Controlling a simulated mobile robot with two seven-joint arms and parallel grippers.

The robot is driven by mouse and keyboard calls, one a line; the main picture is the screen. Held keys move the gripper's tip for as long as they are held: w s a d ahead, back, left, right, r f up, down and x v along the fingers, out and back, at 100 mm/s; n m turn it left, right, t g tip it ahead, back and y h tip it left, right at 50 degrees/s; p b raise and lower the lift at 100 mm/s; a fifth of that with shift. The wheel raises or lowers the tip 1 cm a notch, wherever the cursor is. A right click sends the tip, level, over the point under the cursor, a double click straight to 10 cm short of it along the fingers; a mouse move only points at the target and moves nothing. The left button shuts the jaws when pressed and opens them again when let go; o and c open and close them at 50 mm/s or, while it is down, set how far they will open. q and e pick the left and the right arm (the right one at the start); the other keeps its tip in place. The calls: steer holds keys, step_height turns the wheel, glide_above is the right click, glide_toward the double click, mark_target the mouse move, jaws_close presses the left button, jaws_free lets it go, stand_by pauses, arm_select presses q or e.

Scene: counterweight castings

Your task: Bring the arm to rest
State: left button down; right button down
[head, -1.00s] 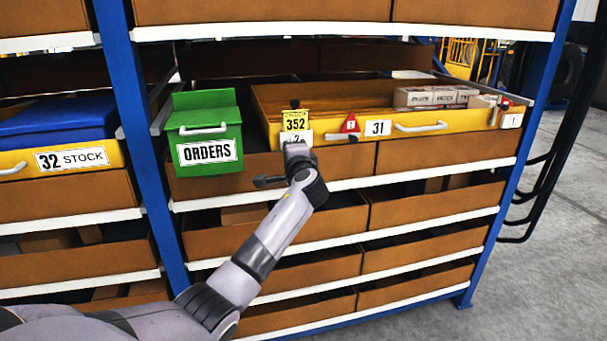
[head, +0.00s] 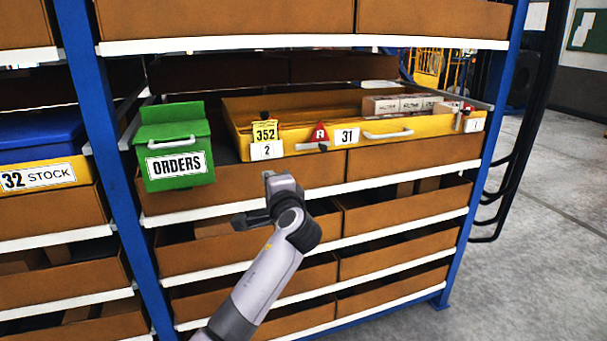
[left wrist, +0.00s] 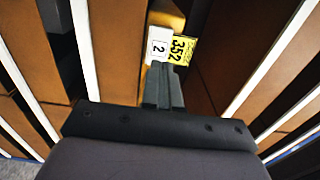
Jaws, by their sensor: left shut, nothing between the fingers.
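My left arm rises from the bottom of the head view, with its gripper (head: 262,204) in front of the shelf, below the yellow tray (head: 408,128). In the left wrist view the gripper (left wrist: 163,70) has its fingers together with nothing between them. Beyond the fingertips are a yellow 352 tag (left wrist: 181,50) and a white 2 tag (left wrist: 158,47). The same 352 tag (head: 265,131) hangs on the tray's left front in the head view, above and apart from the gripper. My right gripper is in neither view.
A green ORDERS box (head: 174,150) hangs at the left of the tray. A blue upright (head: 103,130) stands left of it. Brown bins (head: 405,213) with white shelf edges fill the rack below. Grey floor (head: 545,240) is clear at the right.

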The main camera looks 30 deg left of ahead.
arm_select(q)
steer(key=s+d+f+h+p, duration=0.1)
steer(key=s+d+f+h, duration=0.2)
steer(key=f, duration=0.4)
steer(key=s+d+f+m+t+h, duration=0.1)
steer(key=s+d+f+h, duration=0.2)
steer(key=f, duration=0.4)
steer(key=s+d+f+h+p, duration=0.1)
steer(key=s+d+f+h, duration=0.2)
steer(key=f, duration=0.4)
steer(key=s+d+f+n+h+p, duration=0.1)
steer(key=s+d+f+n+h, duration=0.2)
steer(key=s+d, duration=0.3)
steer(key=s+d+f+n+g+h, duration=0.1)
steer(key=s+d+f+n+h, duration=0.2)
steer(key=s, duration=1)
steer(key=d+f+h, duration=0.1)
steer(key=d+f, duration=0.2)
steer(key=shift+d+p, duration=0.2)
steer(key=shift+p, duration=0.2)
